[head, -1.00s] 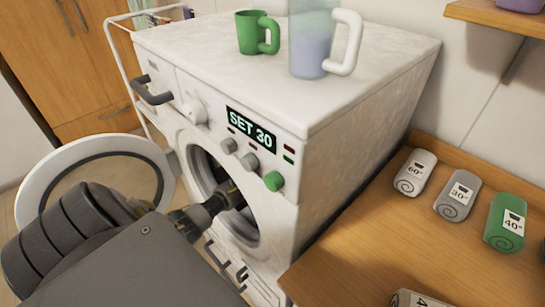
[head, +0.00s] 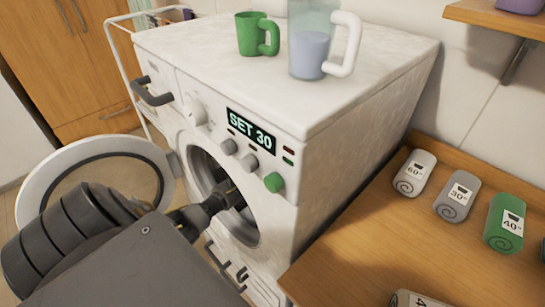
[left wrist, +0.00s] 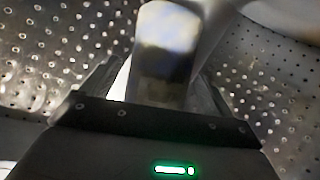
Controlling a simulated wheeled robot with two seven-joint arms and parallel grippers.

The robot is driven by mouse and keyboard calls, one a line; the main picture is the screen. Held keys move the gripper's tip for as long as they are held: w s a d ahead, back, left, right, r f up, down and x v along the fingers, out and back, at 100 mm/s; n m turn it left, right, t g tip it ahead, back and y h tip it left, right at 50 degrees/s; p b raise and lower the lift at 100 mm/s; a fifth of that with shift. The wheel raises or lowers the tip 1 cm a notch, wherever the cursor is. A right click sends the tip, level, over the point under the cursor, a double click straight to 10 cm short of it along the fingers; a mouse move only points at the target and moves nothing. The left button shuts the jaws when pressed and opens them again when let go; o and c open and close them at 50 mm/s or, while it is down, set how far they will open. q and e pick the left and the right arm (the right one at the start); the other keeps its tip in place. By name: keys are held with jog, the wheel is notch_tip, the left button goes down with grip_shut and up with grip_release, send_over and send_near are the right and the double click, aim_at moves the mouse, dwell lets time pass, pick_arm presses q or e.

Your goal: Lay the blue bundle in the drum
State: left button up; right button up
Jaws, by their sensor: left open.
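My left gripper (head: 232,197) reaches through the open round door of the white washing machine (head: 340,140), and its fingertips are hidden inside in the head view. In the left wrist view, the open left gripper (left wrist: 160,85) is inside the perforated metal drum (left wrist: 265,75). A pale, rounded, blurred bundle (left wrist: 167,35) with a bluish-grey patch is between or just beyond the fingers. Its colour is washed out, and I cannot tell whether it touches them. No clearly blue bundle shows in the head view. My right gripper is not in view.
The machine's door (head: 45,175) is swung open to the left. A green mug (head: 250,35) and a jug (head: 310,50) stand on top. On the wooden counter (head: 385,240) at right lie white, grey and green bundles with temperature labels. The display reads SET 30.

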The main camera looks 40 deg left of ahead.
pick_arm(q)
jog(key=p+v, duration=0.1)
jog(key=v, duration=0.4)
jog(key=shift+s+r, duration=0.15)
jog(key=shift+r, duration=0.2)
jog(key=shift+s+d+r, duration=0.1)
jog(key=shift+s+r, duration=0.15)
jog(key=shift+p, duration=0.35)
